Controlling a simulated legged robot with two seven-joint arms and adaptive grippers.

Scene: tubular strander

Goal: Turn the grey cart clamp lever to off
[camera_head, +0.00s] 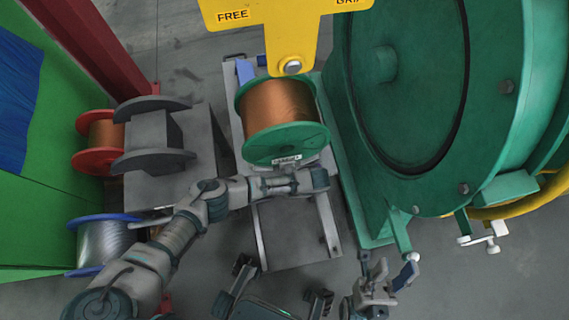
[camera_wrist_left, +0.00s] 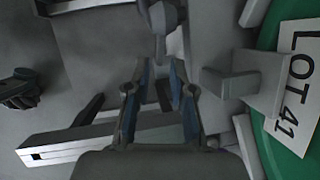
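The cart (camera_head: 262,240) is a grey frame bearing a copper-wound spool (camera_head: 280,110) with green flanges. I cannot clearly make out the clamp lever in the head view. In the left wrist view a grey rounded knob on a short stem (camera_wrist_left: 161,20) lies just beyond my left fingertips; it may be the lever. My left gripper (camera_wrist_left: 158,68) is open, with no object visibly held between its blue-padded fingers. In the head view my left arm crosses in front of the spool and hides its gripper. My right gripper (camera_head: 390,272) appears open near the green machine's base.
A yellow plate marked FREE (camera_head: 262,22) hangs over the spool. The large green machine (camera_head: 415,100) stands right of the cart. Red (camera_head: 102,140), grey (camera_head: 152,135) and blue (camera_head: 100,243) spools stand at left. A LOT 41 label (camera_wrist_left: 297,85) is close at right.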

